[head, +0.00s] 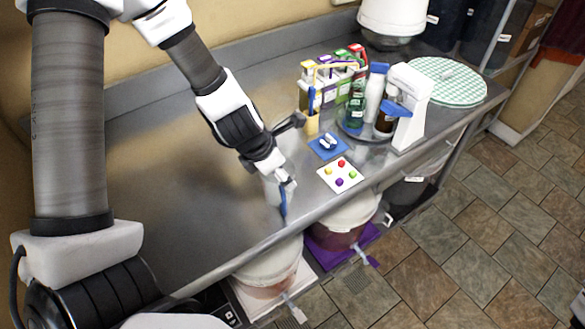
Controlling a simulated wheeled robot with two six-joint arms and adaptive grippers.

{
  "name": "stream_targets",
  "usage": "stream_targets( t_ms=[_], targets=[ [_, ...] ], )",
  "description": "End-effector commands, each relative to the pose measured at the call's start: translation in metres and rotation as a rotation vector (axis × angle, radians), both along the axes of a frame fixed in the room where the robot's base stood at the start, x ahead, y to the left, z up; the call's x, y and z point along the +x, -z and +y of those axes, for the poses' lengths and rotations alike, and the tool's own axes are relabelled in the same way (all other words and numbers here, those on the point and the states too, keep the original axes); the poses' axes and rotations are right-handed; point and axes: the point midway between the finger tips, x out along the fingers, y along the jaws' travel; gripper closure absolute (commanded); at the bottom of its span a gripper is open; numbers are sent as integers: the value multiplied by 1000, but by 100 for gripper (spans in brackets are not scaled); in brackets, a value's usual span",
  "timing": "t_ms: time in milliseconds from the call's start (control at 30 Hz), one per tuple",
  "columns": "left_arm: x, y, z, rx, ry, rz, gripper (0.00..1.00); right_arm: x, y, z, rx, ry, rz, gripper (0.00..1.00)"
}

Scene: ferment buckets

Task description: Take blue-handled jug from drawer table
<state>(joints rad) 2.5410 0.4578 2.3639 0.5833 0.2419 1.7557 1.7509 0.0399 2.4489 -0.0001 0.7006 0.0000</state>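The blue-handled jug (271,190) appears as a pale, see-through shape on the steel table near its front edge. Its blue handle (284,205) stands upright on its right side. My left gripper (287,185) is at the top of the handle, over or against it. The gripper and wrist cover part of the jug, and the fingers are too small to tell whether they are closed on the handle. My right gripper is not in view.
A white card with coloured pieces (331,172) and a blue mat (318,147) lie right of the jug. Bottles stand on a round tray (349,133) beside a white dispenser (414,112). Buckets (345,217) sit below the front edge. The table's left side is clear.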

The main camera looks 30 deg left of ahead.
Motion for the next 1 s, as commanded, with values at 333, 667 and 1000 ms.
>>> stream_targets(
  t_ms=[333, 667, 1000],
  targets=[
    [15, 57, -7, 4, 7, 4, 38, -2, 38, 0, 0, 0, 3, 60],
    [21, 66, -9, 1, 3, 2, 38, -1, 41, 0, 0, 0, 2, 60],
    [21, 66, -9, 2, 4, 3, 100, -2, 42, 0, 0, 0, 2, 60]
  ],
)
